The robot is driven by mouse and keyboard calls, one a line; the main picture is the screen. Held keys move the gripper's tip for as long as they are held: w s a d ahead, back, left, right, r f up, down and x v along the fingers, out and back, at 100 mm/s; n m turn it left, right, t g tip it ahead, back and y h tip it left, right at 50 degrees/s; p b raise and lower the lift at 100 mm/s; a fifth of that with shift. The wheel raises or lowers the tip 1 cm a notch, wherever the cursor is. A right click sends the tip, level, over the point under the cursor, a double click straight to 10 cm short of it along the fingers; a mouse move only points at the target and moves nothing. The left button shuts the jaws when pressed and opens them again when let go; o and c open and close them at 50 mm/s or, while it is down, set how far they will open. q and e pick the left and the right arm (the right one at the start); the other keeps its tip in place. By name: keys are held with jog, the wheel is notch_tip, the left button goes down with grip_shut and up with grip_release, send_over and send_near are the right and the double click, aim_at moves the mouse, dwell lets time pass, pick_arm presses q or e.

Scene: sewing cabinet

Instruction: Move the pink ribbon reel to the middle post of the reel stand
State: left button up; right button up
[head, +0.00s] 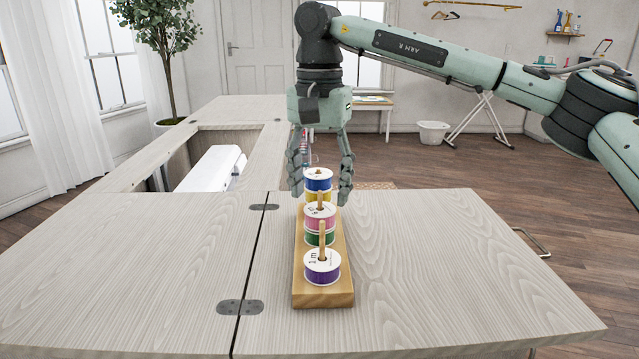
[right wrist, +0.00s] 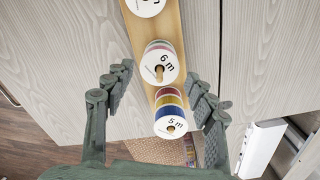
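The pink ribbon reel (head: 320,222) sits on the middle post of the wooden reel stand (head: 326,295), on top of a green reel (head: 314,239). In the right wrist view its white top face reads 6 m (right wrist: 160,62). A purple reel (head: 322,275) is on the near post. The far post carries a blue reel (head: 319,184) over a yellow one (head: 317,196); its top face also shows in the right wrist view (right wrist: 170,122). My right gripper (head: 321,190) points down, open, with its fingers on either side of the far stack. It holds nothing. My left gripper is out of view.
The stand rests on a pale wooden cabinet top (head: 440,260) with metal hinges (head: 240,307) left of it. Behind is an open well with a white machine (head: 213,168). The tabletop on both sides of the stand is clear.

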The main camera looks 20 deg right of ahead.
jog(key=shift+o, duration=0.8)
notch_tip(320, 180, up, 12)
dwell(0.3)
